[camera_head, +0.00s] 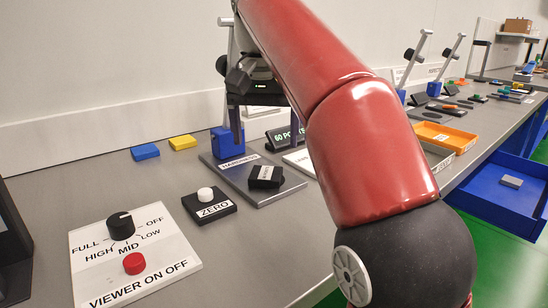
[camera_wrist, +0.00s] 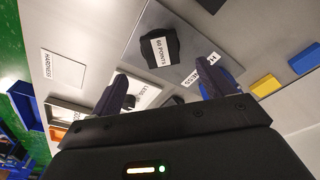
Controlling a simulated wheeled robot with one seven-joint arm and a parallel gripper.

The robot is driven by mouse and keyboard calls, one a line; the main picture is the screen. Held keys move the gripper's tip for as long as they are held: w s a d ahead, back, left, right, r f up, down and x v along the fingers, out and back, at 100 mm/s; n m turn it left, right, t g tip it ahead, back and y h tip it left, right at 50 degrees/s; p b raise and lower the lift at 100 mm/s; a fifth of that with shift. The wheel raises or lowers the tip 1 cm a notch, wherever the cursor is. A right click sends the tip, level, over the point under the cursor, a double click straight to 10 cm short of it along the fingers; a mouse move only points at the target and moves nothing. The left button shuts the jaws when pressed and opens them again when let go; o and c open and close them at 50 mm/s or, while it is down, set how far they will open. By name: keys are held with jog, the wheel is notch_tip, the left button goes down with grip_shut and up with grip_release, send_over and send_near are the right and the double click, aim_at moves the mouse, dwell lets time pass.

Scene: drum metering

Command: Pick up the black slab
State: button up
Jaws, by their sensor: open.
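The black slab (camera_head: 265,183) lies on the grey metal plate (camera_head: 283,191) marked HARDNESS. It bears a white label, which reads 60 POINTS in the wrist view, where the slab (camera_wrist: 174,46) is seen whole above the fingers. My gripper (camera_head: 266,142) is open and empty, above the plate and behind the slab as the head camera sees it. The slab is outside the jaws. In the wrist view, my gripper's (camera_wrist: 168,88) two dark fingers stand wide apart.
A blue block (camera_head: 228,147) stands on the plate's back left. A ZERO button box (camera_head: 212,212) and a VIEWER panel (camera_head: 90,262) lie in front and left. Blue (camera_head: 145,152) and yellow (camera_head: 183,142) blocks lie behind. My red arm covers the middle bench.

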aim_at(266, 173)
jog(key=shift+w+a, duration=0.15)
jog(key=shift+w, duration=0.35)
jog(key=shift+w+f, duration=0.1)
jog(key=shift+f, duration=0.25)
notch_tip(266, 173, down, 6)
jog(key=shift+r+b, duration=0.1)
jog(key=shift+b, duration=1.05)
jog(key=shift+f, duration=0.5)
jog(key=c, duration=1.2)
jog(key=shift+o, duration=0.2)
jog(key=shift+r, duration=0.1)
